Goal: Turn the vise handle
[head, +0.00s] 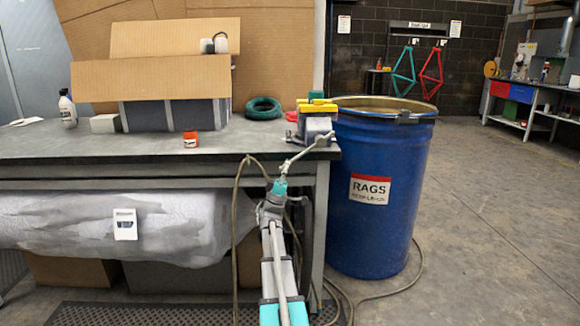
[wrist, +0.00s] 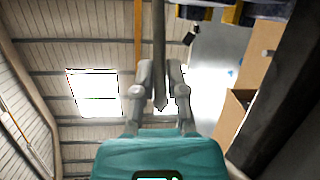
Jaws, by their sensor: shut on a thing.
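The vise (head: 316,128) sits at the right front corner of the bench, with yellow jaw covers (head: 318,106). Its grey handle (head: 305,154) slants down and left from the vise front, past the bench edge. My gripper (head: 283,172) reaches up from below and is shut on the lower end of the handle. In the wrist view, the handle (wrist: 159,45) runs down between the two fingers of my gripper (wrist: 159,72). The vise shows only in part at the top of the wrist view, and the exact finger contact is small in the head view.
A blue rags drum (head: 375,225) stands close to the right of the bench (head: 90,148). A hose (head: 237,215) hangs beside my arm. A wrapped roll (head: 70,225) lies under the bench. An orange-labelled can (head: 190,139) and a green coil (head: 263,108) sit on top.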

